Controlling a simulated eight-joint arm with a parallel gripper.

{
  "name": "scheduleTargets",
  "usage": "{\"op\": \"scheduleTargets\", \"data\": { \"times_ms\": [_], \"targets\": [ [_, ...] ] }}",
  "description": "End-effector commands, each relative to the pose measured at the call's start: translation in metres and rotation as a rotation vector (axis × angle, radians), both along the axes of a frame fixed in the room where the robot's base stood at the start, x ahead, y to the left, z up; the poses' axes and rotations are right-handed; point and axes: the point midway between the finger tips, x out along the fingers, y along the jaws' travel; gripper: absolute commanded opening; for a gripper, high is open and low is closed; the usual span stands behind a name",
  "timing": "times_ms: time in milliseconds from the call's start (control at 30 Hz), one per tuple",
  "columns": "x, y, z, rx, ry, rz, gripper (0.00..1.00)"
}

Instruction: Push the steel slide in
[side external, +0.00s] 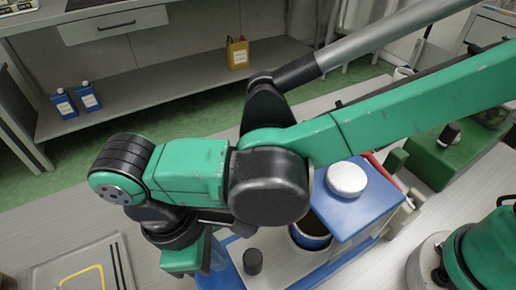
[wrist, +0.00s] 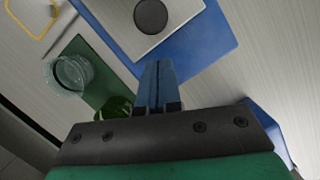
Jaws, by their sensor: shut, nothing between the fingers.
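The steel slide (side external: 285,268) is a flat grey plate with a black knob (side external: 253,261), lying on a blue base in front of a blue housing (side external: 362,200). In the wrist view the slide (wrist: 182,12) and its round black knob (wrist: 150,16) are at the top, partly cut off by the frame. My gripper (wrist: 158,68) shows there with its blue fingers together and nothing between them. Its tips appear just below the blue base's edge in the picture; I cannot tell whether they touch it. In the side view my arm hides the fingertips and part of the housing.
A tray with a yellow loop (side external: 82,272) lies at lower left in the side view. A green box (side external: 455,150) stands at right. Blue bottles (side external: 76,100) and a yellow canister (side external: 238,53) stand on a back shelf.

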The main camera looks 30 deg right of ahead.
Motion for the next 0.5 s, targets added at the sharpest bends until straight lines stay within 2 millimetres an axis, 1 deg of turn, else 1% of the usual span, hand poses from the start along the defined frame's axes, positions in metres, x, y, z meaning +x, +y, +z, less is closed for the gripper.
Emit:
{"op": "scheduleTargets", "data": {
  "times_ms": [100,200,500],
  "targets": [
    [-0.0043,-0.0087,0.0002,0.000,0.000,0.000,0.00],
    [-0.0061,-0.0120,0.0002,0.000,0.000,0.000,0.00],
    [-0.0064,-0.0125,0.0002,0.000,0.000,0.000,0.00]
  ]
}}
